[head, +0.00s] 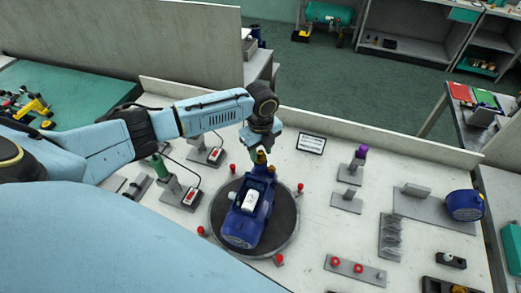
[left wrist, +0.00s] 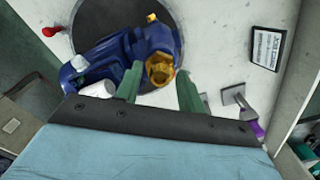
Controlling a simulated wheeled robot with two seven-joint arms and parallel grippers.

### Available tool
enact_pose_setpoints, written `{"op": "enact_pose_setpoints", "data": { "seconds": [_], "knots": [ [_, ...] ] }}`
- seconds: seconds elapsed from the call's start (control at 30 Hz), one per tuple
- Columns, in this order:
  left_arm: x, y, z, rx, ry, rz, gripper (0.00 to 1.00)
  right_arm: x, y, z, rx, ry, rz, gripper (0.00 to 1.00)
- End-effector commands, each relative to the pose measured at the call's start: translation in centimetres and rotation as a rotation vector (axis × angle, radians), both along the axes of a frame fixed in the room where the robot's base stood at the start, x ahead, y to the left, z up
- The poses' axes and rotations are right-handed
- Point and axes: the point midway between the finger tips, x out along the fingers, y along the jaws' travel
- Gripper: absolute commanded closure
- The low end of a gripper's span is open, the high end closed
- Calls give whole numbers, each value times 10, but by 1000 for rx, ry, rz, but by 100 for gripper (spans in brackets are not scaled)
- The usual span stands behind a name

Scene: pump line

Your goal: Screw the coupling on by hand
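A blue pump (head: 241,226) lies on a dark round plate (head: 285,222) in the middle of the bench. A brass hex coupling (left wrist: 160,68) sits at the pump's end nearest my left gripper; in the head view the brass (head: 261,157) shows just below the fingers. My left gripper (head: 259,147) is above that end. In the left wrist view its two green fingers (left wrist: 159,80) stand apart, one on each side of the coupling, with gaps visible. Whether the fingertips reach down level with the coupling is unclear. My right gripper is not in view.
Red knobs (head: 300,188) stand around the plate. Stands with a green and a purple top (head: 361,151) flank it. A small sign (head: 311,144) lies behind. Another blue part (head: 464,205) is at the right. A low wall (head: 390,143) edges the bench's back.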

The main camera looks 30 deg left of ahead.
Motion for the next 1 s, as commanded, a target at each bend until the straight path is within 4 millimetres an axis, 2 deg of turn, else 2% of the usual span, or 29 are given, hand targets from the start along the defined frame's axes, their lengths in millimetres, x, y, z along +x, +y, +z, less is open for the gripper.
{"op": "enact_pose_setpoints", "data": {
  "seconds": [0.1,0.37,0.7,1.0],
  "knots": [
    [0,0,0,0,2,58,61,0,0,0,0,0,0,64],
    [0,0,0,0,1,66,61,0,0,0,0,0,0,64],
    [0,0,0,-1,1,351,61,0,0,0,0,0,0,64],
    [0,0,0,0,1,369,61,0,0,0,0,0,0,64]
  ]
}}
